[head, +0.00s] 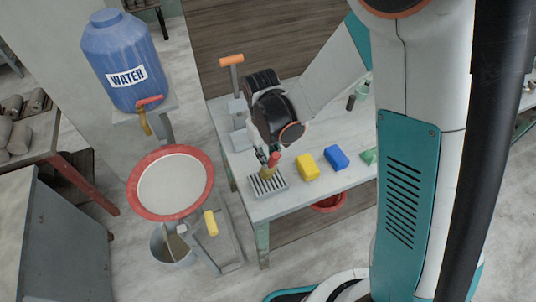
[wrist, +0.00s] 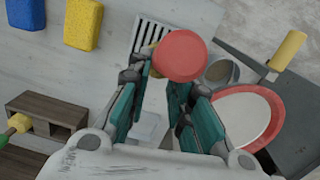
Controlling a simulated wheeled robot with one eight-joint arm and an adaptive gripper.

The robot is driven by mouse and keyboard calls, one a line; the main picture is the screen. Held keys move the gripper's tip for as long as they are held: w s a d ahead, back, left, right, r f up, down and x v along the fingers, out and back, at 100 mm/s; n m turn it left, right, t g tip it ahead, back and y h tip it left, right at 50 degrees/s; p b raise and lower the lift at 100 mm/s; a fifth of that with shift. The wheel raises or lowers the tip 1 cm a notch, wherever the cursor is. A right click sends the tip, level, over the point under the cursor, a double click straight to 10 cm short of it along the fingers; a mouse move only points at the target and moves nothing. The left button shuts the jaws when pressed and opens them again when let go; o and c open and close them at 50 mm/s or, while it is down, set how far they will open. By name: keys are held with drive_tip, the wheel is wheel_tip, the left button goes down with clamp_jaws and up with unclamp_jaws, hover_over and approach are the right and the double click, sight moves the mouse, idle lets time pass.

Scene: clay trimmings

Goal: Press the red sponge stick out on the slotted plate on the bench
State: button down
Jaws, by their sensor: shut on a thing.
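The red sponge stick (head: 274,159) is held in my gripper (head: 268,156), its red end up and a yellow sponge end below. In the wrist view its round red end (wrist: 181,56) faces the camera, beside the fingertips of my gripper (wrist: 167,83). The slotted plate (head: 280,187) lies at the left front corner of the bench (head: 300,201). The sponge end is right over the plate's slots; I cannot tell whether it touches or is squeezed. The plate (wrist: 148,35) also shows in the wrist view, partly hidden by the stick.
A yellow sponge (head: 307,167) and a blue sponge (head: 336,158) lie right of the plate. A red-rimmed round basin (head: 171,183) stands left of the bench, below a blue water barrel (head: 120,60). An orange-handled grey stand (head: 232,85) is behind.

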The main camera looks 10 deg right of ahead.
drive_tip(key=shift+f+b, duration=0.5)
drive_tip(key=shift+b, duration=0.1)
idle(1.8)
drive_tip(key=shift+r+p, duration=2.1)
drive_tip(key=shift+r, duration=1.5)
